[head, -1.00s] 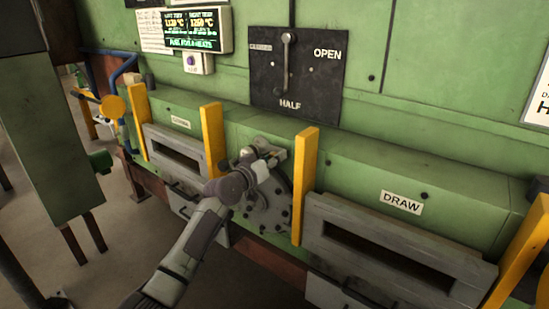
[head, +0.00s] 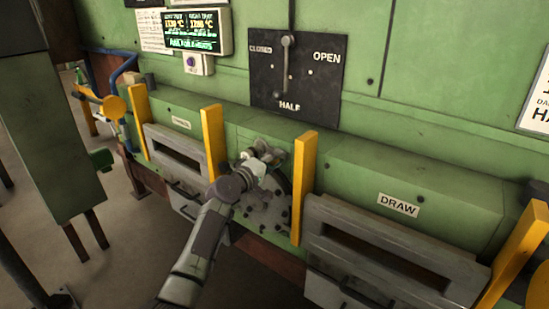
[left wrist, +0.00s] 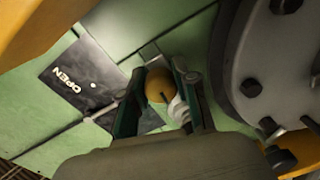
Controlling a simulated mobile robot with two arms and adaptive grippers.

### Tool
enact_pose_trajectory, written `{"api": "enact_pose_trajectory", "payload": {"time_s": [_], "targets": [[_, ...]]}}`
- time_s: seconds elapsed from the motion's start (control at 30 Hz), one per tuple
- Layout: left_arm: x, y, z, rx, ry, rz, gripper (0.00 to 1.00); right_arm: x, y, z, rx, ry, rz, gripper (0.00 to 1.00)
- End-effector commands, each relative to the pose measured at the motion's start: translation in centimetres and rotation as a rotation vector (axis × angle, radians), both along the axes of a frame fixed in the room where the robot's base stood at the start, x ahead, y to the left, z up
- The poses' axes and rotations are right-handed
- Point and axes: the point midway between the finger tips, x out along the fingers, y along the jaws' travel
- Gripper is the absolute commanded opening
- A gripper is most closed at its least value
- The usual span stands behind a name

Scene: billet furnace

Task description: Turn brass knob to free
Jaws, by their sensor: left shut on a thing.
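The brass knob (left wrist: 158,86) shows in the left wrist view as a round yellow-brown ball between the two fingers of my left gripper (left wrist: 160,80), which is shut on it. In the head view my left gripper (head: 264,153) is at the upper part of a round grey bolted plate (head: 268,212) on the green furnace front. The gripper and wrist hide the knob there, and I cannot tell its turn angle. In the left wrist view the plate (left wrist: 275,65) fills the right side. My right gripper is in neither view.
Yellow upright bars (head: 304,188) (head: 213,140) stand close on both sides of the plate. A slot labelled DRAW (head: 390,262) is at the right. A dark lever panel (head: 298,68) marked OPEN and HALF is above. A green cabinet (head: 50,150) stands at the left.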

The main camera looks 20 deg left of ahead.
Motion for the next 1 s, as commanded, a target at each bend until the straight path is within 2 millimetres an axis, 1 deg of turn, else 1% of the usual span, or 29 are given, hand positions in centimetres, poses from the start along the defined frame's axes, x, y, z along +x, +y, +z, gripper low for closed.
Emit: {"api": "enact_pose_trajectory", "payload": {"time_s": [0.2, 0.4, 0.93, 0.97, 1.0], "targets": [[-0.02, -0.04, -0.1, -0.114, 0.046, -0.001, 0.0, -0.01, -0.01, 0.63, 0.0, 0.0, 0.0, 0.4], [-0.02, -0.04, -0.12, -0.17, 0.065, -0.001, 0.0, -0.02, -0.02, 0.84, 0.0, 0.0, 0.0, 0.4], [-0.02, -0.03, -0.18, -0.193, 0.073, 0.0, 0.0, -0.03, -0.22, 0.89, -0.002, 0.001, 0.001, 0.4], [-0.02, -0.03, -0.18, -0.193, 0.073, 0.0, 0.31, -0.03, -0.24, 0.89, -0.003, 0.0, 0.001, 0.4], [-0.02, -0.03, -0.18, -0.193, 0.073, 0.0, 0.38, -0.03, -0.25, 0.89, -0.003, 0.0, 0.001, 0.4]]}}
